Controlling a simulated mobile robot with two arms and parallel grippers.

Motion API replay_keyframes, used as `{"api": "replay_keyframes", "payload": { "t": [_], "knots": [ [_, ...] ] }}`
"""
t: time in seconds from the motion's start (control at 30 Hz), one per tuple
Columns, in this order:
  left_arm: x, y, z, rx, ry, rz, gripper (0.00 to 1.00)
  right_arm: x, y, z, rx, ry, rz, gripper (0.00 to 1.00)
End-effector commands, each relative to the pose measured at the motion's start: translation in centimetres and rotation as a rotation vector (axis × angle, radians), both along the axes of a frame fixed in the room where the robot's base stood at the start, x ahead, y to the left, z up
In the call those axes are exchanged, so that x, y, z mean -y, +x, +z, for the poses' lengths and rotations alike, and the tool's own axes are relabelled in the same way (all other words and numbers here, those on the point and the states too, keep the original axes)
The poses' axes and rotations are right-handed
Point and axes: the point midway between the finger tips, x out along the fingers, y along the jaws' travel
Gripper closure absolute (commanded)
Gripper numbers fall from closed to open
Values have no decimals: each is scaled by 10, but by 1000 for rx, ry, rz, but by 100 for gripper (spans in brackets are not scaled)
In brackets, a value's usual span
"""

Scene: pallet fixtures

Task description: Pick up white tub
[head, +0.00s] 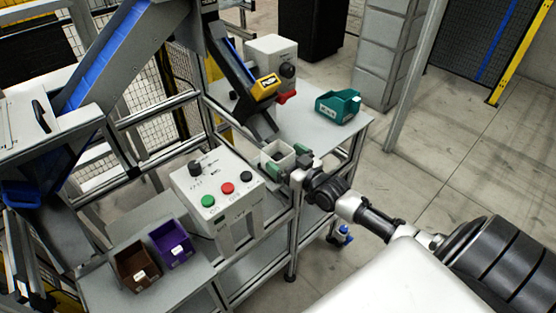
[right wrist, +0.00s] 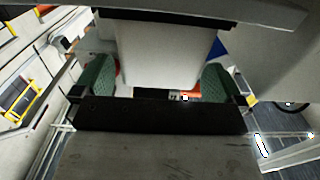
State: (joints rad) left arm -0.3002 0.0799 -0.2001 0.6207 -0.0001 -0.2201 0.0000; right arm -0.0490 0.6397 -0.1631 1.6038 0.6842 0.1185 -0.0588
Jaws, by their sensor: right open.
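The white tub (head: 278,151) is a small open box at the near edge of the grey table, below the dark chute end. My right gripper (head: 288,161) reaches it from the right, with green finger pads at the tub's sides. In the right wrist view the tub's pale wall (right wrist: 163,50) stands between the two green pads of my right gripper (right wrist: 157,80). The jaws are open; whether either pad touches the wall is hard to tell. My left gripper is not in view.
A teal bin (head: 338,107) stands farther back on the table (head: 310,122). A white button box (head: 218,196) is left of the tub. A brown bin (head: 136,266) and a purple bin (head: 170,243) sit on the lower left shelf. The chute (head: 240,80) overhangs behind the tub.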

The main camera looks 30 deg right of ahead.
Motion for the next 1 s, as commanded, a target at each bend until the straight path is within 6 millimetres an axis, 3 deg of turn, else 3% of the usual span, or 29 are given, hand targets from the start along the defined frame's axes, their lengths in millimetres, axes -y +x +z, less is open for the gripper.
{"api": "replay_keyframes", "payload": {
  "t": [0.23,0.53,0.87,1.0],
  "knots": [
    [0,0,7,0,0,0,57,-4,31,2,2,-1,0,0],
    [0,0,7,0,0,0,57,-5,35,0,1,-1,-1,0],
    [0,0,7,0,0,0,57,-5,35,1,2,-1,0,49],
    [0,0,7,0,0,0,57,-5,34,1,2,0,0,49]
  ]
}}
